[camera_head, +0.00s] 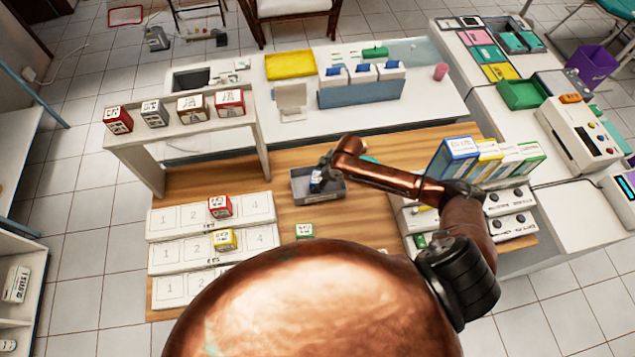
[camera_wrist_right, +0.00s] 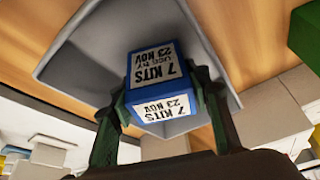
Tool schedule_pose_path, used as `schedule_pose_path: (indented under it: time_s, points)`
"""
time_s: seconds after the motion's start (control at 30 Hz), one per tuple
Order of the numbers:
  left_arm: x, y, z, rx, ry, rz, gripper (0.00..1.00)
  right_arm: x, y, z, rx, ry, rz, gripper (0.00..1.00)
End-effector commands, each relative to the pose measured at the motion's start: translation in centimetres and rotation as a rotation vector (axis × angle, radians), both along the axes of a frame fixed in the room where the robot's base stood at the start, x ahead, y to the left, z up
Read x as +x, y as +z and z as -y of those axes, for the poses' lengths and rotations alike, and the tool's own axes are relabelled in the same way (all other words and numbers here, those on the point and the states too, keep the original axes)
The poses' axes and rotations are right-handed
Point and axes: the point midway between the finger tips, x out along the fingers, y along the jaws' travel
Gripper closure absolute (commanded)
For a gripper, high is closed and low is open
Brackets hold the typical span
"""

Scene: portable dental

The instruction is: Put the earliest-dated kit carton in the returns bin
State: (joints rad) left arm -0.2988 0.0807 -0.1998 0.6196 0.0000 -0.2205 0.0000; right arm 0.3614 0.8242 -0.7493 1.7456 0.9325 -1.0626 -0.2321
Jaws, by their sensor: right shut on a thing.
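My right gripper (camera_head: 322,172) is shut on a blue-and-white carton (camera_head: 316,185). In the wrist view the carton (camera_wrist_right: 155,80) sits between both fingers and reads "7 KITS", "USE BY 23 NOV". The carton is over or inside the grey bin (camera_head: 335,193); whether it touches the bottom I cannot tell. The bin also shows behind the carton in the wrist view (camera_wrist_right: 85,65). A red carton (camera_head: 220,206) and a yellow carton (camera_head: 225,240) stand on the numbered white racks. A green carton (camera_head: 304,231) stands on the wood. Their dates are too small to read. My left gripper is out of view.
A raised white shelf (camera_head: 255,125) at the left bears several cartons, such as a red one (camera_head: 118,120). Blue, yellow and green boxes (camera_head: 458,155) stand on white units to the right of the bin. Bare wood (camera_head: 375,215) lies between the bin and these units.

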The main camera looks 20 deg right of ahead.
Motion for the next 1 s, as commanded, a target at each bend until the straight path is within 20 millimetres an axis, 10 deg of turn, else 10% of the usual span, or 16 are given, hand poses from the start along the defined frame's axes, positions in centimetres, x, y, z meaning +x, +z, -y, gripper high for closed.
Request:
schedule_pose_path:
  time_s: [0.17,0.2,0.3,0.67,1.0]
  points:
    - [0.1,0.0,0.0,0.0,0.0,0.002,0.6,0.0,-0.2,0.0,0.0,-0.001,0.0,0.81]
    - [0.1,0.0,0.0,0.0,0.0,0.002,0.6,0.0,-0.2,0.0,0.0,-0.001,0.0,0.55]
    - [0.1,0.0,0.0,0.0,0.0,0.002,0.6,0.0,-0.2,0.0,0.0,-0.001,0.0,0.49]
    - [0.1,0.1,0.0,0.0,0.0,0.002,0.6,-0.1,0.4,0.2,-0.001,0.001,0.001,0.49]
    - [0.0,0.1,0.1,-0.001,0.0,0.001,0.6,-1.5,6.4,2.2,-0.003,0.001,0.002,0.49]
